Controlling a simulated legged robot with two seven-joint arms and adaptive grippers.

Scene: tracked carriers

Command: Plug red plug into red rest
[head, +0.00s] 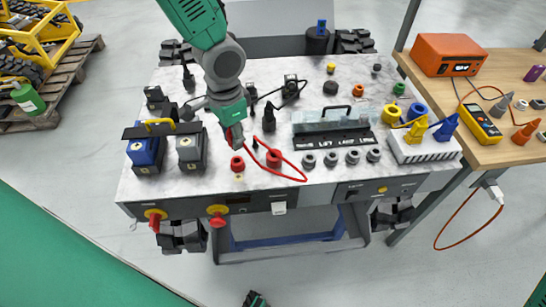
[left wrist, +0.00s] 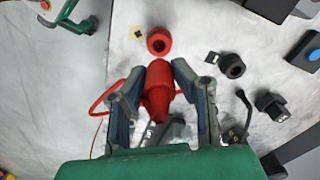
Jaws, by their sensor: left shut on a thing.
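My left gripper (head: 236,130) is shut on the red plug (head: 234,137), over the front left of the marble-look top. In the left wrist view, the red plug (left wrist: 158,90) sits between the two fingers (left wrist: 157,80). That socket, likely the red rest, shows in the head view (head: 237,163) below the plug. A second red socket (head: 274,157) stands to its right. A red cable (head: 290,165) loops over the top. My right gripper may be the dark green piece (head: 255,299) at the bottom edge.
A blue battery-like block (head: 145,152) and a grey one (head: 190,153) stand left of the plug. Black connectors (head: 269,118) lie behind it. A labelled panel (head: 333,135) and grey sockets (head: 331,159) are to the right. Red knobs (head: 217,216) project from the front.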

